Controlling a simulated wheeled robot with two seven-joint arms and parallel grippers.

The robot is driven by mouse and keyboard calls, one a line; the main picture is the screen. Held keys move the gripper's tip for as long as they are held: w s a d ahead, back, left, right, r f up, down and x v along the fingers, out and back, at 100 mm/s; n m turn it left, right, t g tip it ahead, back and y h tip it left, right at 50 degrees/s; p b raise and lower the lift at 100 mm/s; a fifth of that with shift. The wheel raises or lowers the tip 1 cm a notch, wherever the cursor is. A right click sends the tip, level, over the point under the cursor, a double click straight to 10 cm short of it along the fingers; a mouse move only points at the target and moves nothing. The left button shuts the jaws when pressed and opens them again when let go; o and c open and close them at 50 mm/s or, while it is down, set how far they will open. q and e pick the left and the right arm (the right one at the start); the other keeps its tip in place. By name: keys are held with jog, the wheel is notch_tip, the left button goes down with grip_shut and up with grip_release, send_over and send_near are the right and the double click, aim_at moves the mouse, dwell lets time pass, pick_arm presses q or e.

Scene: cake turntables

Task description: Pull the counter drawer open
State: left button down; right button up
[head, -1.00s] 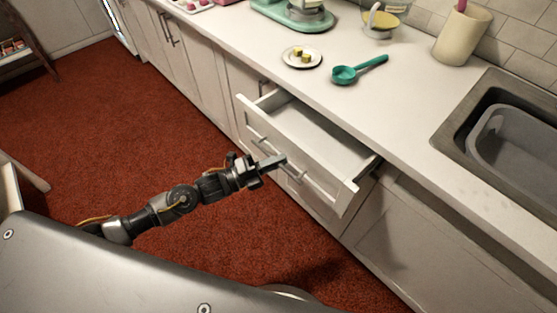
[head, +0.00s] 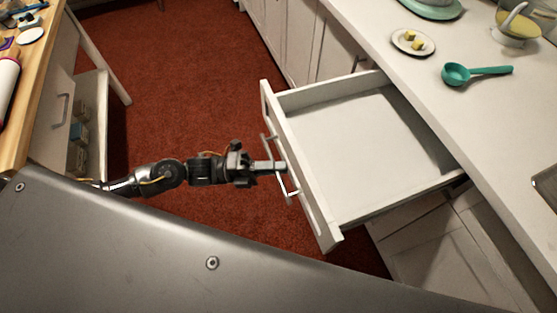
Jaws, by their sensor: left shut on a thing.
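The counter drawer (head: 360,135) stands pulled well out from under the white counter in the head view, and its white inside looks empty. Its front panel (head: 317,205) faces left, with a metal bar handle (head: 291,190) on it. My left gripper (head: 278,167) comes in from the left and is shut on the handle. The fingers cover the middle of the handle. My right gripper is not in view.
On the counter (head: 405,75) are a small plate (head: 402,46) with yellow cubes, a teal ladle (head: 458,74) and a bowl (head: 517,30). A wooden-topped table (head: 38,70) stands at the left. Red floor (head: 190,80) lies clear between.

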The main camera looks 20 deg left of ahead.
pick_arm(q)
jog(key=shift+s+a, duration=0.25)
jog(key=shift+a, duration=0.05)
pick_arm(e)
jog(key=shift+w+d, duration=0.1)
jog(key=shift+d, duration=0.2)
pick_arm(q)
jog(key=c, duration=1.5)
grip_release()
